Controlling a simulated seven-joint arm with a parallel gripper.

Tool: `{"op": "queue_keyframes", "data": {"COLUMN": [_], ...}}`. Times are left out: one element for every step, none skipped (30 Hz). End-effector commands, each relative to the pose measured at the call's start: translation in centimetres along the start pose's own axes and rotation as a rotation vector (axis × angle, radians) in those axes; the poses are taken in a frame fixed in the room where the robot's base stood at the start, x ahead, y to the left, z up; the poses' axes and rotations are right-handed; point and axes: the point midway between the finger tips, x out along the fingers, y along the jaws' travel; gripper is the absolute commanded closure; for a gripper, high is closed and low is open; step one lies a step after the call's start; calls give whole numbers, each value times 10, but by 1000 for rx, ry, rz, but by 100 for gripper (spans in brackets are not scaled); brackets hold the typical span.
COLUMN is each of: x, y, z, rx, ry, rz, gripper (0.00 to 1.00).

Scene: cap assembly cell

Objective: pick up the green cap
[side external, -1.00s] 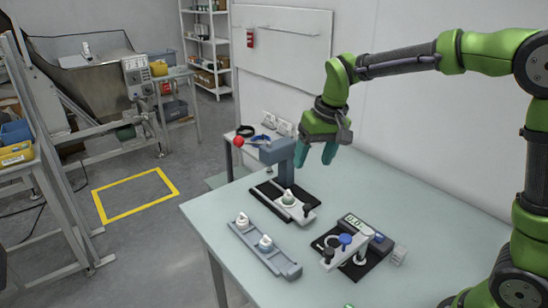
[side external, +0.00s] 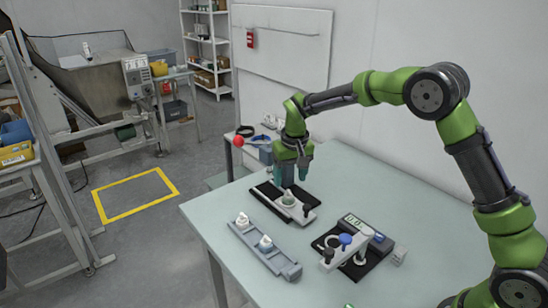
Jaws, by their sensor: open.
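A pale green cap (side external: 288,200) sits on the grey slide of the press fixture, on a black base plate (side external: 263,191). My gripper (side external: 294,178) points down just above and behind this cap in the picture, with its two teal fingers apart and nothing visible between them. Whether the fingers touch the cap cannot be told. The fixture's upright (side external: 268,157) is partly hidden behind my gripper. A small bright green item (side external: 348,306) is cut off at the bottom edge of the view, too little of it showing to identify.
A grey rail (side external: 262,250) with two white parts lies front left of the fixture. A second black-based device (side external: 350,247) with a blue knob and a display stands to the right.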

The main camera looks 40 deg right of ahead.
Motion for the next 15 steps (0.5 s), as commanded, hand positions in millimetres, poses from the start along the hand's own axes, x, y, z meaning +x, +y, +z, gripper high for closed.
{"op": "queue_keyframes", "data": {"x": [6, 8, 10, 11, 12, 16, 19, 23, 30, 35, 40, 46, 50, 53, 57], "y": [0, 0, 0, 0, 0, 0, 0, 1, 1, 2, 2, 2, 2, 2, 2], "z": [0, 0, 0, 0, 0, 0, 0, 0, 0, 0, 0, 0, -1, -1, -1], "rx": [0, 0, 1, 1, 1, 2, 2, 2, 2, 1, 1, 1, 1, 1, 2], "ry": [-1, -1, -1, 0, -1, -1, -1, -2, -3, -2, -3, -3, -1, -1, 0], "rz": [0, 0, -1, -1, -1, -1, -1, 0, 0, 0, 1, 1, 0, 0, 0], "gripper": [35, 35, 35, 35, 35, 35, 35, 35, 35, 35, 35, 35, 35, 35, 35]}}
